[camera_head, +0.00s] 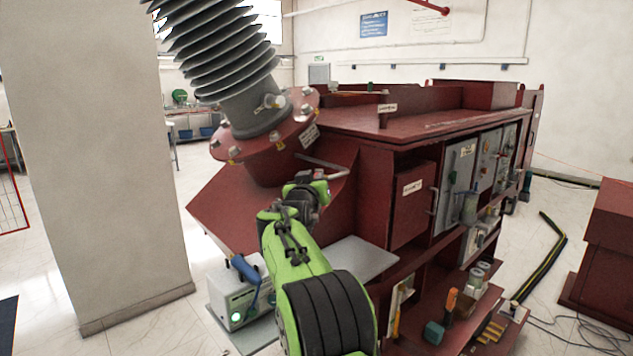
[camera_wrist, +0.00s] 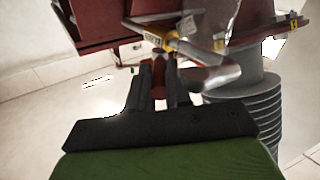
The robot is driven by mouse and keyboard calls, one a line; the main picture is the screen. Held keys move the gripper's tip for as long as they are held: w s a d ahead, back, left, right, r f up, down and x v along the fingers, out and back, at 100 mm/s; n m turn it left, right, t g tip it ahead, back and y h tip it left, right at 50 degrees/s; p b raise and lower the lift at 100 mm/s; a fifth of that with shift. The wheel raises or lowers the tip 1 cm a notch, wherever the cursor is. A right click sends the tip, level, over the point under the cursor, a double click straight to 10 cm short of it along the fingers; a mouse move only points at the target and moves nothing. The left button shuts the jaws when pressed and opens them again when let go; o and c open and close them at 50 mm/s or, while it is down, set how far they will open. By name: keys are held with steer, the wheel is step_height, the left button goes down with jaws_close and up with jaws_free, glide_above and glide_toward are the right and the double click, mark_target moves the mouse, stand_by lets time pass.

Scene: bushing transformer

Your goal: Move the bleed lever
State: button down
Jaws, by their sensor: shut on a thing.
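The bushing (camera_head: 225,65), with grey ribbed sheds, leans above a dark red bolted flange (camera_head: 265,130). Its grey sheds also show in the wrist view (camera_wrist: 262,108). A pale metal bar (camera_head: 318,162) runs from under the flange towards my gripper (camera_head: 318,176). In the wrist view my gripper (camera_wrist: 162,85) has its two dark fingers close together around a small red part (camera_wrist: 158,70), which I take to be the bleed lever's grip. A metal bar with yellow and red bands (camera_wrist: 195,52) passes just beyond the fingertips. The fingers hide much of the held part.
The dark red transformer body (camera_head: 372,190) stands right of my arm, with open cabinets and shelves. A grey box with a blue-handled tool (camera_head: 240,285) stands low at the left. A pale pillar (camera_head: 110,150) is farther left.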

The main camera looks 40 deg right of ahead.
stand_by(0.4)
steer(key=c, duration=1.1)
jaws_free()
steer(key=shift+o, duration=0.2)
